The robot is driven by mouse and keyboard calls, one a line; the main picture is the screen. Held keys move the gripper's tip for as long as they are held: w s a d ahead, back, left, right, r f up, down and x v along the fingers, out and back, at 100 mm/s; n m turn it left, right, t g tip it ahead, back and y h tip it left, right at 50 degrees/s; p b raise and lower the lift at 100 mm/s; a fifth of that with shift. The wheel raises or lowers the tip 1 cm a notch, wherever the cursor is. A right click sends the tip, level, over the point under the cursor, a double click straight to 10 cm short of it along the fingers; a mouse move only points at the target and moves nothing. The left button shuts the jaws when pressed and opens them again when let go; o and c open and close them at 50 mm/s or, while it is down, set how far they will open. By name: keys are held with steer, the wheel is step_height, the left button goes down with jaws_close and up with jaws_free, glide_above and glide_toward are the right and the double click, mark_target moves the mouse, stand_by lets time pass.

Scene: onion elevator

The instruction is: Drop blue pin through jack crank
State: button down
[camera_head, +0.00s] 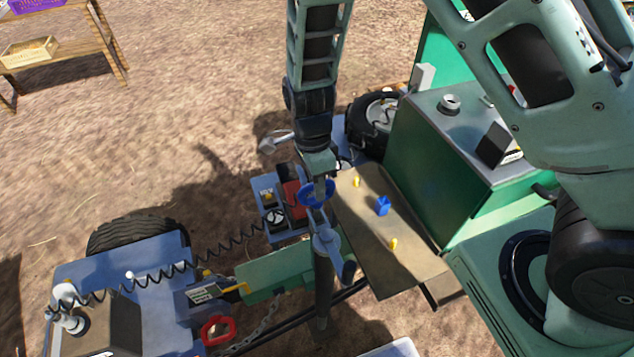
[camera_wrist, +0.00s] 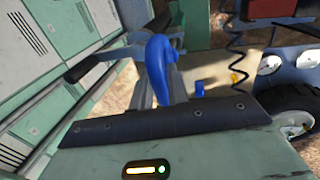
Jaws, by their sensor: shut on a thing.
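My gripper (camera_head: 318,172) hangs above the jack post and is shut on the blue pin (camera_head: 317,194), whose rounded blue handle shows between the jaws. In the wrist view the handle (camera_wrist: 157,66) curves up from the jaws, and its lower end is hidden. The jack crank (camera_head: 326,241), grey-blue, sits just below the pin on the dark upright post (camera_head: 321,300).
A brown tray (camera_head: 372,265) right of the post carries a small blue block (camera_head: 383,205) and yellow pins (camera_head: 394,243). A green machine (camera_head: 430,165) stands farther right. A coiled black cable (camera_head: 185,266) and a chain (camera_head: 262,328) run left of the post.

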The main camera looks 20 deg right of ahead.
steer(key=shift+f+b, duration=0.9)
steer(key=shift+f, duration=1)
stand_by(0.9)
steer(key=c, duration=0.9)
jaws_free()
steer(key=shift+r+p, duration=3.35)
steer(key=shift+r, duration=0.2)
steer(key=shift+s+a, duration=0.1)
